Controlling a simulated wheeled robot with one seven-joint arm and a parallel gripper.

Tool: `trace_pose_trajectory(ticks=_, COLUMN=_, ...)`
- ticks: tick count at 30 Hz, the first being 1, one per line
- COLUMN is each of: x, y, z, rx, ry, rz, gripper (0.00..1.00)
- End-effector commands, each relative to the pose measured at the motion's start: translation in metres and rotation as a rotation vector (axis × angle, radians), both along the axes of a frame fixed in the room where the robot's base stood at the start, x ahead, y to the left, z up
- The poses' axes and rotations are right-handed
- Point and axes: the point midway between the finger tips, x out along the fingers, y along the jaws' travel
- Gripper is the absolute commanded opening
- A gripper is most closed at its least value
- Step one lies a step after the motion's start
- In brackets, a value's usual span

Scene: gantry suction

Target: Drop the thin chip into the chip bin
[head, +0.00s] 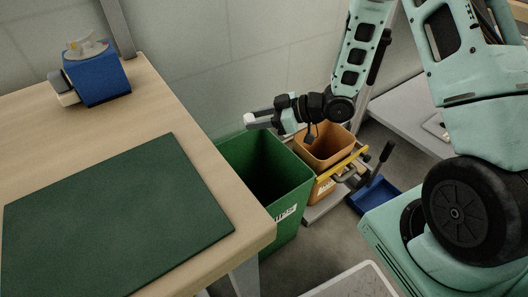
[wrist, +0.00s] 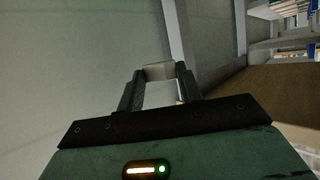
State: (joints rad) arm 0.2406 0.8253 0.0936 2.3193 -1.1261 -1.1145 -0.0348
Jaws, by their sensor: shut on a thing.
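My gripper (head: 258,121) reaches leftward above the back rim of the green bin (head: 286,231). The green bin stands on the floor beside the table, with a white label that seems to end in "IPS". In the wrist view my gripper (wrist: 160,82) is shut on a small pale thing, which I take to be the thin chip (wrist: 158,71), held between the fingertips. In the head view the chip is too small to tell from the pale fingertips. The part of the bin's inside that shows is dark, and its floor cannot be made out.
An orange bin (head: 312,164) with a yellow bar stands right behind the green bin. The wooden table (head: 170,105) at left carries a green mat (head: 115,220) and a blue device (head: 98,80). A blue tray (head: 373,196) lies on the floor at right.

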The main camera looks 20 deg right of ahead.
Motion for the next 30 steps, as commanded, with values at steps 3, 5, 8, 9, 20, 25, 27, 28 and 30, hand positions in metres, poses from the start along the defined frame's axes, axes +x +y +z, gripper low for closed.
trace_pose_trajectory(ticks=3, x=-0.011, y=-0.001, z=-0.027, rx=0.0, ry=-0.002, rz=0.103, gripper=0.15)
trace_pose_trajectory(ticks=5, x=-0.016, y=-0.002, z=-0.032, rx=0.0, ry=-0.002, rz=0.145, gripper=0.15)
trace_pose_trajectory(ticks=8, x=-0.022, y=-0.003, z=-0.037, rx=0.002, ry=0.0, rz=0.192, gripper=0.15)
trace_pose_trajectory(ticks=9, x=-0.023, y=-0.003, z=-0.038, rx=0.002, ry=0.0, rz=0.205, gripper=0.15)
trace_pose_trajectory(ticks=20, x=-0.026, y=-0.003, z=-0.058, rx=0.002, ry=0.001, rz=0.226, gripper=0.15)
trace_pose_trajectory(ticks=25, x=-0.026, y=-0.003, z=-0.079, rx=0.002, ry=0.002, rz=0.225, gripper=0.15)
trace_pose_trajectory(ticks=27, x=-0.026, y=-0.003, z=-0.087, rx=0.003, ry=0.001, rz=0.225, gripper=0.15)
trace_pose_trajectory(ticks=28, x=-0.026, y=-0.003, z=-0.09, rx=0.003, ry=0.001, rz=0.224, gripper=0.15)
trace_pose_trajectory(ticks=30, x=-0.026, y=-0.003, z=-0.095, rx=0.003, ry=0.001, rz=0.224, gripper=0.15)
